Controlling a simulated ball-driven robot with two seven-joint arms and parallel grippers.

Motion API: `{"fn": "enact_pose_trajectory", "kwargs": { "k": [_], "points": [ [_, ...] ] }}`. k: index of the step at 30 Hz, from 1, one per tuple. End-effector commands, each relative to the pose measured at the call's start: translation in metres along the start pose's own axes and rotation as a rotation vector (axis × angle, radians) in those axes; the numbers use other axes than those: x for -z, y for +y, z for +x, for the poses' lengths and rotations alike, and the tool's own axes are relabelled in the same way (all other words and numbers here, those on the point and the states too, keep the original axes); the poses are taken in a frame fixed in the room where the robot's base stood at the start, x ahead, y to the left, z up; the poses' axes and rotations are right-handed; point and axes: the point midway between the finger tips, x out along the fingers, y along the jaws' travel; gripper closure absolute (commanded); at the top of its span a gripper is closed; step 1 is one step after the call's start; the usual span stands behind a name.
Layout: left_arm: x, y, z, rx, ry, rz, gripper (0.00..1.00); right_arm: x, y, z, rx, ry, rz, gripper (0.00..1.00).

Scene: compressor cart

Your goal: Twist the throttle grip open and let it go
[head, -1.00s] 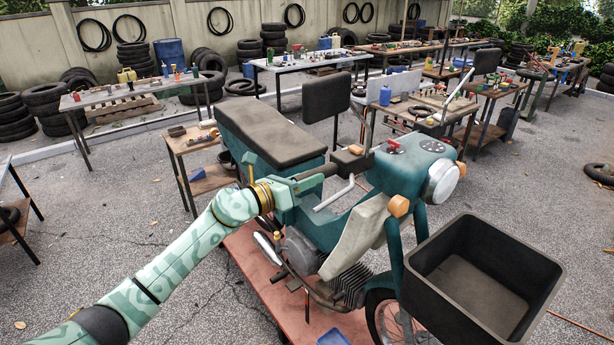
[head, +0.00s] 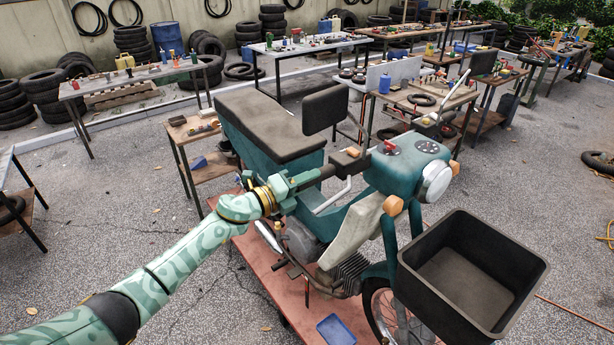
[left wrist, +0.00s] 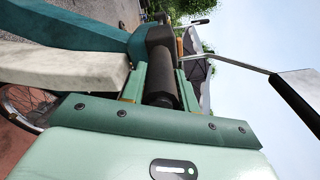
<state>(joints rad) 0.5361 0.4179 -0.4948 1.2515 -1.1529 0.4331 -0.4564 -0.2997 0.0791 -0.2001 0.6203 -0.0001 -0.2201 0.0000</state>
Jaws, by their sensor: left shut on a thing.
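The throttle grip (head: 329,171) is a dark cylinder on the near end of the teal motorbike's handlebar. My left gripper (head: 304,182) is closed around its outer end. In the left wrist view the grip (left wrist: 160,78) lies between the two green fingers, and its far end meets a dark block on the bar. How far the grip is turned cannot be read from the views. The motorbike (head: 400,172) stands upright on a reddish platform (head: 262,262). My right gripper does not show.
A mirror (head: 325,108) rises beside the grip, and a brake lever (head: 333,197) sits just below it. A black open box (head: 520,300) is at the bike's front. A blue tray (head: 335,330) lies on the platform. Workbenches with tools stand behind; the paving at left is mostly clear.

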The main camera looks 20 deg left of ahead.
Motion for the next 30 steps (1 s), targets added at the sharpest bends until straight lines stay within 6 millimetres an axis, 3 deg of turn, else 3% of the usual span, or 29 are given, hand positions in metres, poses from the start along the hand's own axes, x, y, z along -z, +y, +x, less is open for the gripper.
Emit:
{"fn": "enact_pose_trajectory", "kwargs": {
  "k": [9, 24, 25, 26, 27, 30],
  "points": [
    [-0.0009, 0.0001, -0.0003, -0.001, -0.002, -0.098, 0.93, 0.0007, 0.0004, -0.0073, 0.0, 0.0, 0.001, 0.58],
    [-0.0005, 0.0006, -0.0002, -0.001, -0.001, -0.113, 0.93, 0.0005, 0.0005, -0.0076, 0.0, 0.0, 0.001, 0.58],
    [-0.0005, 0.0006, -0.0002, -0.001, -0.001, -0.113, 0.62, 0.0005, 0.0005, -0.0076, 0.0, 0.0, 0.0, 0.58],
    [-0.0005, 0.0006, -0.0002, -0.001, -0.001, -0.113, 0.53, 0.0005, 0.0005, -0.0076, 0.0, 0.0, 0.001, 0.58],
    [-0.0004, 0.0006, -0.0002, -0.001, -0.001, -0.113, 0.49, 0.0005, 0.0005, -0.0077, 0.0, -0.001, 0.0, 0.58],
    [-0.0003, 0.0005, -0.0002, -0.001, -0.001, -0.113, 0.49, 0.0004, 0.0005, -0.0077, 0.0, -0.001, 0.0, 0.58]
  ]
}}
